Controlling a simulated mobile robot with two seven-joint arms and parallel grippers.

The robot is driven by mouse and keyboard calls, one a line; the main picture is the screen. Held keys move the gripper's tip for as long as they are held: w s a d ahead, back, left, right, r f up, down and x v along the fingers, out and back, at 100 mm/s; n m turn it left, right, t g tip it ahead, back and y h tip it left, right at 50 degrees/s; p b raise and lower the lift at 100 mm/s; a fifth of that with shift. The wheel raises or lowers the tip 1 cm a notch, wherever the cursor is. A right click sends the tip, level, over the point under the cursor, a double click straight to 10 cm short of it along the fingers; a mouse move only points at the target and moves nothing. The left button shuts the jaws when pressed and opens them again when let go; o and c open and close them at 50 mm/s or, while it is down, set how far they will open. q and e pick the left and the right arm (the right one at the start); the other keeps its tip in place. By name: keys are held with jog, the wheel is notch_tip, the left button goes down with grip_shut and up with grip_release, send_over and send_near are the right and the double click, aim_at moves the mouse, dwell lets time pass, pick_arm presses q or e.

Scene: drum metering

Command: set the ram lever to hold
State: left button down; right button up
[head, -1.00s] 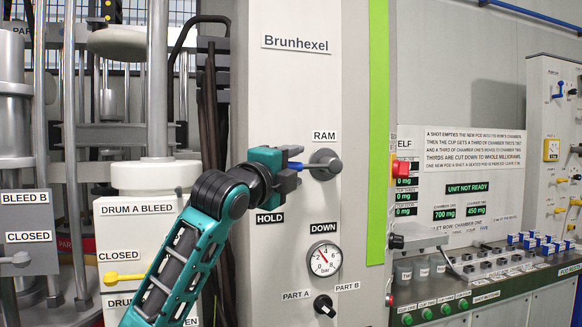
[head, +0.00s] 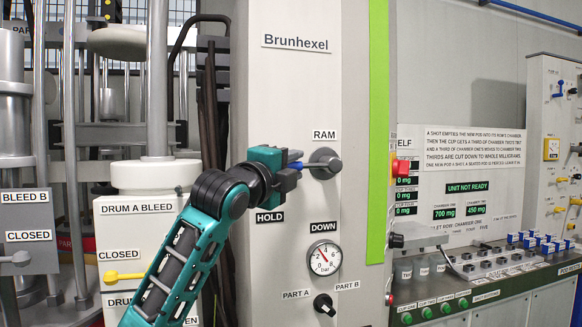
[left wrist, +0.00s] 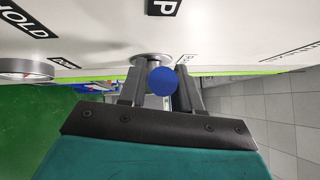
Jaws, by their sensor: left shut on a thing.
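The ram lever has a round grey hub (head: 325,164) on the white machine panel, below the RAM label (head: 324,135). Its blue handle (head: 297,165) points left from the hub. My left gripper (head: 293,168) is shut on the handle. In the left wrist view the handle's round blue end (left wrist: 163,82) shows between the two dark fingers. The HOLD label (head: 270,217) is below and left of the hub. The DOWN label (head: 324,227) is below the hub. The part of the handle between the fingers is hidden. My right gripper is not in view.
A pressure gauge (head: 325,258) and a PART A/PART B knob (head: 324,304) are below the lever. A bench with buttons and cups (head: 475,270) stands to the right.

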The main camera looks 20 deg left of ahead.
pick_arm(q)
jog(key=shift+f, duration=0.2)
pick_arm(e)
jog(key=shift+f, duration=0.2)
